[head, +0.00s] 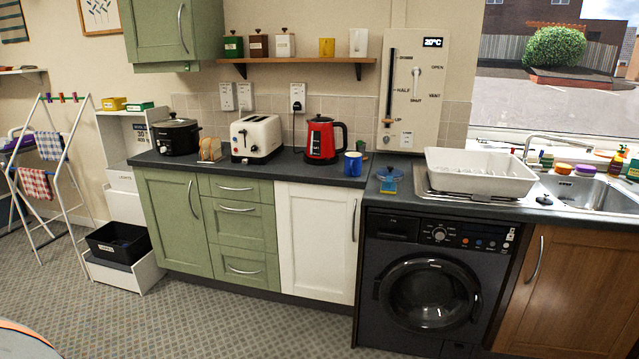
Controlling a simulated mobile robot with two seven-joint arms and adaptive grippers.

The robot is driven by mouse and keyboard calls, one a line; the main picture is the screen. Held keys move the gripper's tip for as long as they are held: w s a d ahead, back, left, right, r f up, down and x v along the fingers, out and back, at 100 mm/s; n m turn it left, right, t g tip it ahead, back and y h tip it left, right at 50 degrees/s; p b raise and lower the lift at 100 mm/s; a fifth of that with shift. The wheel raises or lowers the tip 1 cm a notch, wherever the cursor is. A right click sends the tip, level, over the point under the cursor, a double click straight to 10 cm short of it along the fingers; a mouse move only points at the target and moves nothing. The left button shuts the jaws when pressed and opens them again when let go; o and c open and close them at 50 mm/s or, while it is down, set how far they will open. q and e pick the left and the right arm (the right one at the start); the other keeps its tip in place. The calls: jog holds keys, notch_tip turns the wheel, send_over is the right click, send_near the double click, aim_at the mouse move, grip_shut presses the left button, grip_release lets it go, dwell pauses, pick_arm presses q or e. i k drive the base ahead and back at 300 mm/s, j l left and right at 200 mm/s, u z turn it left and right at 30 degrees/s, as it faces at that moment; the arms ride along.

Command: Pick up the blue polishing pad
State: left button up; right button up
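A small blue flat-looking item (390,173) lies on the dark worktop above the washing machine, left of the white dish rack. It may be the blue polishing pad, but it is too small to be sure. Neither of my grippers is in view.
A blue mug (352,164) and a red kettle (322,139) stand to the left of the blue item. A white dish rack (480,172) stands to its right, by the sink (590,188). The patterned floor (250,315) before the cabinets is clear.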

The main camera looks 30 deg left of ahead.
aim_at(389, 186)
jog(key=u, duration=0.45)
jog(key=z, duration=1.4)
jog(key=u, duration=1.4)
jog(key=i+z, duration=0.1)
jog(key=i, duration=0.3)
